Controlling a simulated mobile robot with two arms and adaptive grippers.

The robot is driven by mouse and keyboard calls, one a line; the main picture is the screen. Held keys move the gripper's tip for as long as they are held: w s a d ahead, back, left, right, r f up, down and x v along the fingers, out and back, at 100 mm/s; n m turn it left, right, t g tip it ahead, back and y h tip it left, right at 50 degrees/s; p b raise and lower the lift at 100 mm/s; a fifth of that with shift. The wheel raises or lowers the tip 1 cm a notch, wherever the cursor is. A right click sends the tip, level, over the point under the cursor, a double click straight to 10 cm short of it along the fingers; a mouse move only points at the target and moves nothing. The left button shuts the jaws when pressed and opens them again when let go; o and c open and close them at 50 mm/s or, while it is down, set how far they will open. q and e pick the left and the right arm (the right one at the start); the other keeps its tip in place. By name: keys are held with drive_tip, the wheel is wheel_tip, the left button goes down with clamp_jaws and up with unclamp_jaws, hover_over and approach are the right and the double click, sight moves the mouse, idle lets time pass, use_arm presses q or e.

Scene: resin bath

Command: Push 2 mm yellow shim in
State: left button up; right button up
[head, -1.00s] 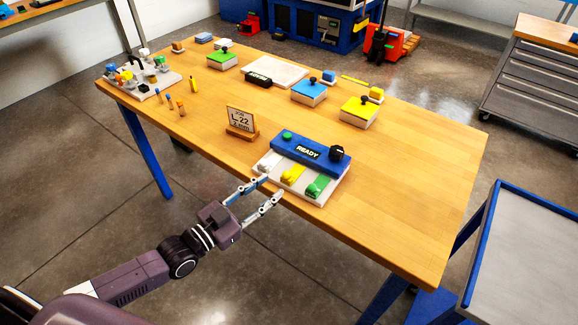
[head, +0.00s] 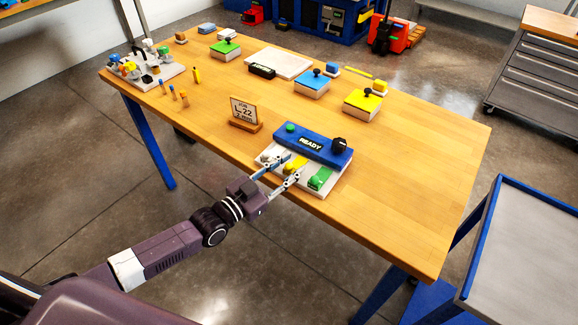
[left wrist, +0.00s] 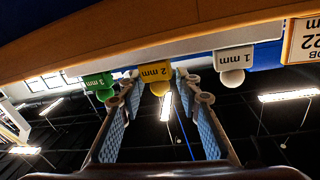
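The yellow 2 mm shim (head: 299,163) lies in the middle slot of the white fixture under the blue READY bar (head: 312,145). In the left wrist view, the yellow shim (left wrist: 155,71) shows its label and round knob between my fingertips. My left gripper (head: 294,161) is open at the fixture's front, with one finger on each side of the yellow shim; I cannot tell whether they touch it. The green 3 mm shim (head: 320,178) is to its right. The white 1 mm shim (left wrist: 234,58) is on its other side, partly hidden in the head view. My right gripper is not in view.
A job sign reading L-22, 2 mm (head: 243,110) stands left of the fixture. A black knob (head: 338,145) and green button (head: 291,128) sit on the bar. Blue (head: 312,86), yellow and green-topped boxes stand farther back. The table's right side is clear.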

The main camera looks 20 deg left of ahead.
sight(296, 166)
use_arm(q)
clamp_jaws()
drive_tip(key=w+b, duration=0.2)
drive_tip(key=w, duration=0.1)
drive_tip(key=shift+d, duration=0.35)
drive_tip(key=shift+w+d, duration=0.15)
drive_tip(key=shift+w, duration=0.35)
drive_tip(key=shift+s+r, duration=0.1)
drive_tip(key=shift+o, duration=1)
unclamp_jaws()
drive_tip(key=shift+s, duration=0.1)
